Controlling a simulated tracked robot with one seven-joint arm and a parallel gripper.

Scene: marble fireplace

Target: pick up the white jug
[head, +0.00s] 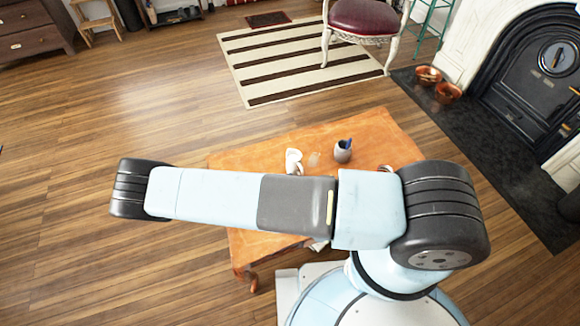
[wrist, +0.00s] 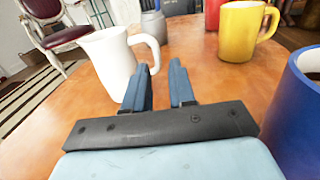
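The white jug (wrist: 108,65) stands upright on the wooden table, left of centre in the wrist view. Its handle points right, just beyond my fingertips. My gripper (wrist: 159,66) is open, with two blue fingers apart and nothing seen held between them. The left finger overlaps the jug's lower right side in the picture; I cannot tell whether they touch. In the head view a white vessel, seemingly the jug (head: 293,158), shows on the table just above my arm. My gripper is not visible there.
A yellow mug (wrist: 242,30) and a blue mug (wrist: 298,115) stand to the right. A grey pot (wrist: 153,24) is behind the jug.

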